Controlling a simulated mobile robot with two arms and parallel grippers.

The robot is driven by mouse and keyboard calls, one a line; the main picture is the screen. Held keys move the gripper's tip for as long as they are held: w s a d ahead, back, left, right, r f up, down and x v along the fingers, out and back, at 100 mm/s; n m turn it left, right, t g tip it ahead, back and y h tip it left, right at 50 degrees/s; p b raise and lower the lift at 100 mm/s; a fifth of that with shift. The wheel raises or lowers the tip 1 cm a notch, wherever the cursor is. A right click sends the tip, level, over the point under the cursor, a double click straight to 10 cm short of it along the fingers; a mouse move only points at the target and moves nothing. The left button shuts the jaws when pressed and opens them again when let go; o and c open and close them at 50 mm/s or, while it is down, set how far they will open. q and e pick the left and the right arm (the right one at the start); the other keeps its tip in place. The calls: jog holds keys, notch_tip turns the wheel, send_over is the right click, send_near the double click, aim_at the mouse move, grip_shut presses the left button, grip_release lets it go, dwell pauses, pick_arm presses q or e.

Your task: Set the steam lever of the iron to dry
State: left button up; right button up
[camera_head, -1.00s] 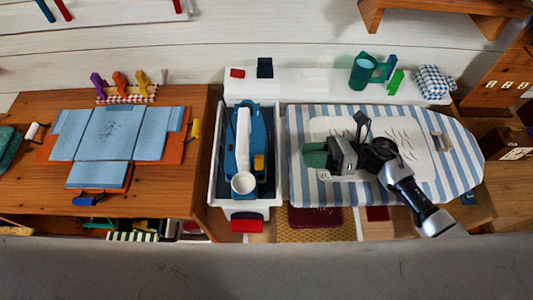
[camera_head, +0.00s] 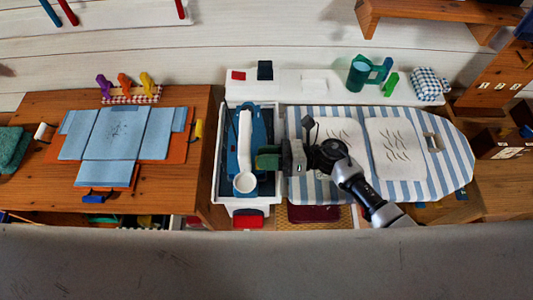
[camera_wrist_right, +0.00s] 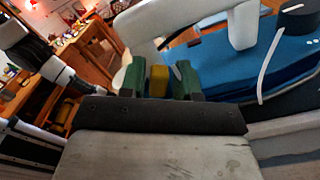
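The blue iron (camera_head: 258,140) with a white handle (camera_head: 244,150) lies in a white-rimmed tray at the middle. In the right wrist view its blue body (camera_wrist_right: 225,75) fills the right side. My right gripper (camera_head: 268,158) is at the iron's right side, its green fingers pointing left. In the right wrist view a small yellow lever (camera_wrist_right: 158,80) sits between the two green fingers of my right gripper (camera_wrist_right: 160,80). The fingers stand apart on either side of it; firm contact does not show. In the head view the gripper hides the lever. My left gripper is out of view.
A striped ironing board (camera_head: 455,165) with white cloths lies right of the tray (camera_head: 217,165). A white shelf (camera_head: 315,82) with a green mug (camera_head: 358,72) stands behind.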

grip_shut()
jog(key=shift+f+n+b, duration=0.15)
jog(key=shift+n+b, duration=0.25)
jog(key=shift+b, duration=0.45)
jog(key=n+b, duration=0.2)
jog(key=b, duration=0.2)
jog(key=s+n+b, duration=0.1)
jog(key=n+b, duration=0.1)
jog(key=b, duration=0.2)
jog(key=shift+s, duration=0.15)
jog(key=shift+s+r+n+b, duration=0.15)
jog(key=shift+r+n+b, duration=0.2)
jog(key=shift+n+b, duration=0.4)
grip_release()
